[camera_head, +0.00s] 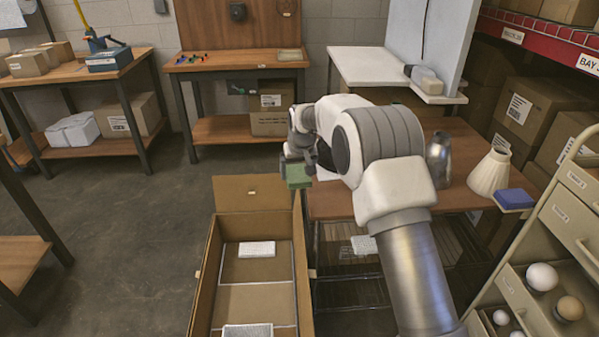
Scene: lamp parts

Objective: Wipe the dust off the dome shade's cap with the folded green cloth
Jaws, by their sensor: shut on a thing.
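My gripper (292,160) is shut on the folded green cloth (298,177), a small green block hanging under the fingers. It is above the left edge of the brown worktable (455,207), near the open carton's raised flap; I cannot tell whether the cloth touches anything. I cannot make out the dome shade or its cap for sure. A small white patch (326,174) shows just right of the cloth, mostly hidden by my arm. My arm covers much of the worktable.
A grey metal shade (438,158), a pleated cream shade (490,172) and a blue block (513,199) are on the table's right. A long open carton (207,290) stands below left. A bulb rack (570,215) is at right. Floor at left is clear.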

